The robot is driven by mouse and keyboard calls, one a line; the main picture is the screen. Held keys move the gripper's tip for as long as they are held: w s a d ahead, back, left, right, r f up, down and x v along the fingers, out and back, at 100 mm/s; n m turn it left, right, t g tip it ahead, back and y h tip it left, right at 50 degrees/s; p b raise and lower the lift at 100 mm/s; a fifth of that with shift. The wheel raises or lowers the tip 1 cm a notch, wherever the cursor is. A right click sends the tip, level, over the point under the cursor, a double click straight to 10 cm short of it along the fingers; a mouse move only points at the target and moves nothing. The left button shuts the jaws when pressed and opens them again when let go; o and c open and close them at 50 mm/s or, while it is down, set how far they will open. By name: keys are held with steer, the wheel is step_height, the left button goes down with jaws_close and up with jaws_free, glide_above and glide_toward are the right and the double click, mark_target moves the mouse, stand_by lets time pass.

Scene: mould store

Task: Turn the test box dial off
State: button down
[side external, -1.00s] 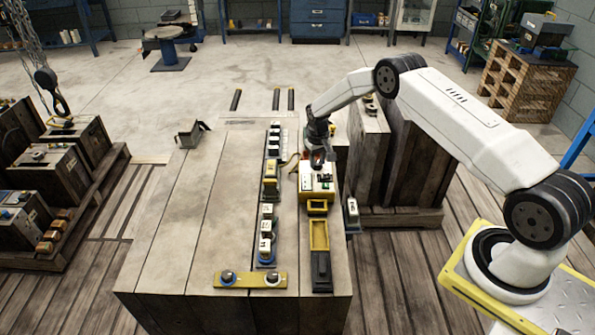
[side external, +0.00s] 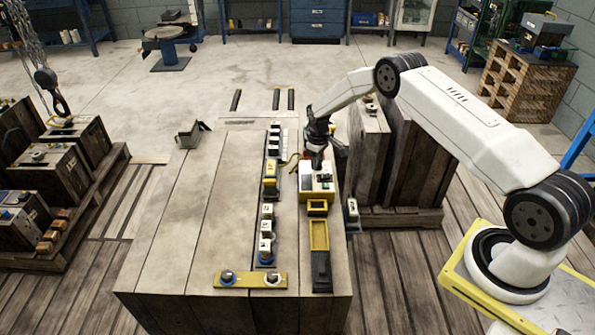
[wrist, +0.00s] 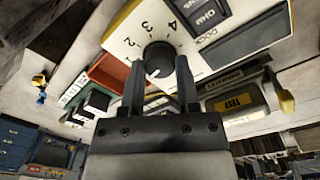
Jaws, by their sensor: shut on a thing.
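The test box (side external: 317,185) is a cream and yellow box on the right part of the wooden bench; its numbered face fills the upper part of the wrist view (wrist: 128,42). The dial (wrist: 159,62) is a round black knob with a light mark, ringed by printed numbers. My gripper (wrist: 160,75) has its two dark fingers on either side of the dial, shut on it. In the side external view my gripper (side external: 317,160) comes down on the far end of the box and hides the dial there. I cannot tell which number the mark points to.
A row of small blocks and switches (side external: 268,225) runs along the bench left of the box. A yellow tray (side external: 319,235) lies in front of it. A yellow plate with two knobs (side external: 250,280) is at the near edge.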

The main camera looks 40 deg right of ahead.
steer(key=shift+c, duration=1.6)
jaws_free()
steer(key=shift+r, duration=0.1)
steer(key=shift+a+r, duration=0.1)
steer(key=shift+r, duration=3.7)
